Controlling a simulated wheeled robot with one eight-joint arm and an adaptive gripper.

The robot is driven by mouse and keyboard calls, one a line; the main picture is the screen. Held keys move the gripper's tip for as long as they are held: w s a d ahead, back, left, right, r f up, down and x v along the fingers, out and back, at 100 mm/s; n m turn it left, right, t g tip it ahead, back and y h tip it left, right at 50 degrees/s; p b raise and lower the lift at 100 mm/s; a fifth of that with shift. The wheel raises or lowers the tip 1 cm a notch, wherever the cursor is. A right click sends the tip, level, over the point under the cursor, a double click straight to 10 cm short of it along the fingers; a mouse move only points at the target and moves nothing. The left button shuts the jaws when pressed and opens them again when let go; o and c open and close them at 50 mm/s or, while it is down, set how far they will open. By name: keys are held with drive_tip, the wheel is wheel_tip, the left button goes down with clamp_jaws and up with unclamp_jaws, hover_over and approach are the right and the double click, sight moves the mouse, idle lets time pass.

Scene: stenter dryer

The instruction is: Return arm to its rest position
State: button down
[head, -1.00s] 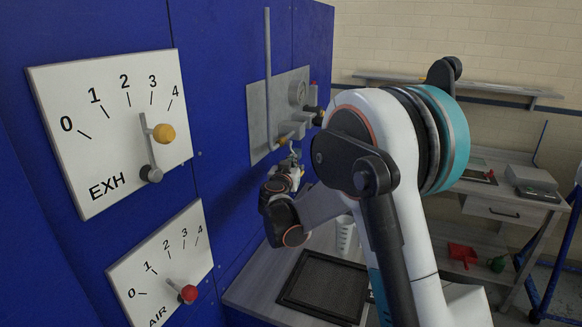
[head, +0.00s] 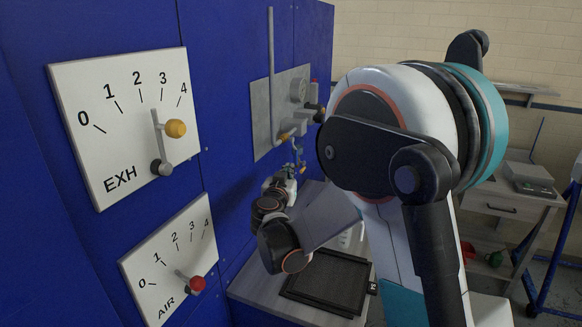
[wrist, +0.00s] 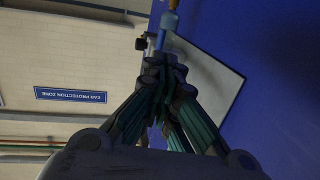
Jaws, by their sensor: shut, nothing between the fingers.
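My gripper (wrist: 165,75) is shut and empty in the wrist view, its fingers drawn together. In the head view my arm is folded on the right and reaches down toward the blue cabinet. The gripper end (head: 296,165) is small there, close to the grey valve panel (head: 265,120) with its yellow-tipped handle (head: 286,135). From this angle I cannot tell whether it touches the panel. The EXH dial (head: 120,150) has its yellow-knobbed lever (head: 175,129) pointing up between 2 and 4. The AIR dial (head: 170,240) carries a red-knobbed lever (head: 196,284).
The blue cabinet wall (head: 235,70) stands close on the left of my arm. Below the arm is a bench with a dark tray (head: 328,282). A side table with a drawer (head: 500,208) and a scale (head: 529,173) stands behind on the right. A blue sign (wrist: 70,94) hangs on the wall.

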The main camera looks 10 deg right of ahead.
drive_tip(key=s+d+n+g+y+b, duration=0.1)
drive_tip(key=s+d+g+y+b, duration=0.3)
drive_tip(key=s, duration=1.7)
drive_tip(key=s+a+f+n+g+y+b, duration=0.1)
drive_tip(key=s+f, duration=0.3)
drive_tip(key=s, duration=0.6)
drive_tip(key=s+a+f+n+g+y, duration=0.1)
drive_tip(key=s+f+n+g+y, duration=0.1)
drive_tip(key=s, duration=0.8)
drive_tip(key=shift+s+a+f+n+g+b, duration=0.35)
drive_tip(key=shift+f+n+g, duration=0.3)
drive_tip(key=shift+f, duration=0.3)
